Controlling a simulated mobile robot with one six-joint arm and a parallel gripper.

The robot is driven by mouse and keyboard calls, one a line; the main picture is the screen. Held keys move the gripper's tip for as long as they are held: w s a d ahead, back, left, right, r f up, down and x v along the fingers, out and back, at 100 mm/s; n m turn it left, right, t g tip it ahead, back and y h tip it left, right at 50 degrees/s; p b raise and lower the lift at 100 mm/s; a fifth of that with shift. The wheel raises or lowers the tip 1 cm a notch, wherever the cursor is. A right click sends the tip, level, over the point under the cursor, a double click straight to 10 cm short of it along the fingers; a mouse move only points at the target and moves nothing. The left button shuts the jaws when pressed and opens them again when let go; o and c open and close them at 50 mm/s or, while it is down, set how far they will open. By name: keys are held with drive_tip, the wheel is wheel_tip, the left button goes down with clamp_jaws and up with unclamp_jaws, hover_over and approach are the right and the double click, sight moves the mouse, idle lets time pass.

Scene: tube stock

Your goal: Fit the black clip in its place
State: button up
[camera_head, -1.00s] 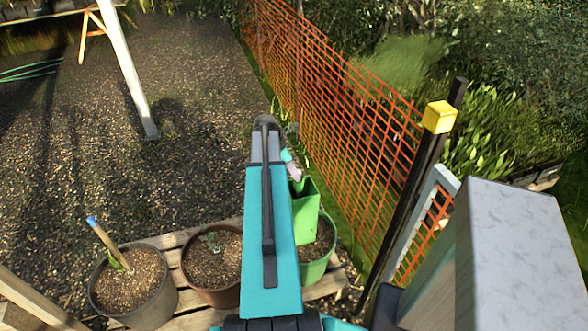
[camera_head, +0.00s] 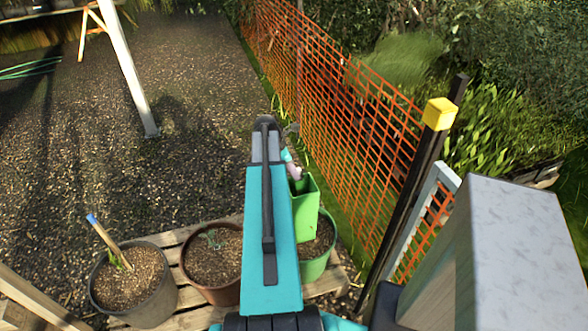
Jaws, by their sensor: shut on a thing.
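My teal arm (camera_head: 268,240) reaches forward from the bottom middle, with a grey and black end (camera_head: 266,140). My gripper cannot be made out; the arm hides what lies beyond and below it. I cannot see the black clip or its place. A small teal and pinkish piece (camera_head: 293,172) shows just right of the arm, above a green container; I cannot tell what it is.
A pot with a blue-tipped stake (camera_head: 105,238), a brown pot (camera_head: 213,268) and a green container (camera_head: 306,207) stand around a wooden pallet (camera_head: 180,322). Orange mesh fence (camera_head: 345,120) and a yellow-capped post (camera_head: 438,114) stand right. Gravel (camera_head: 190,80) is open at left.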

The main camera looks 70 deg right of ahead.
drive_tip(key=shift+f, duration=0.3)
drive_tip(key=o, duration=1.1)
drive_tip(key=shift+r, duration=0.15)
drive_tip(key=shift+b+v, duration=0.9)
drive_tip(key=shift+v, duration=5.9)
drive_tip(key=shift+a, duration=0.1)
